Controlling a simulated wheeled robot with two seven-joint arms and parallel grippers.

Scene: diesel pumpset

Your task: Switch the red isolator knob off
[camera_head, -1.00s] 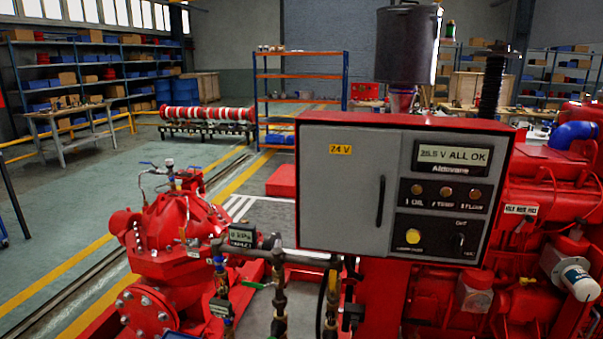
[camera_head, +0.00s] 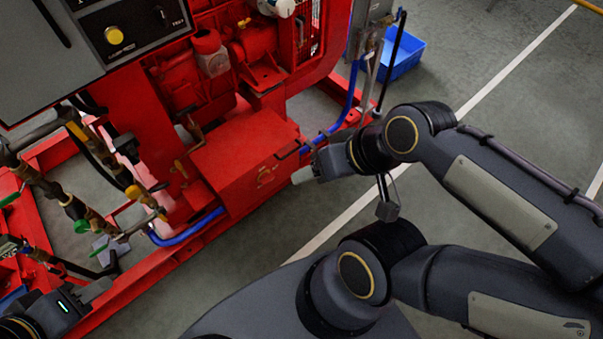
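I cannot clearly make out the red isolator knob. A red box (camera_head: 235,150) sits low on the pumpset's red frame, with a small orange marking on its front that is too small to read. My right gripper (camera_head: 303,174) is close to the right side of this box in the picture. I cannot tell whether it touches it, and its fingers are too small to judge. My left gripper (camera_head: 98,289) is at the lower left, near the frame rail, its arm cut off by the picture edge. I cannot tell its finger gap.
The grey control panel (camera_head: 45,65) with a yellow button (camera_head: 114,35) is at the upper left. Pipes and valves with green and yellow handles (camera_head: 134,192) stand at the left. A blue bin (camera_head: 402,55) is on the floor behind.

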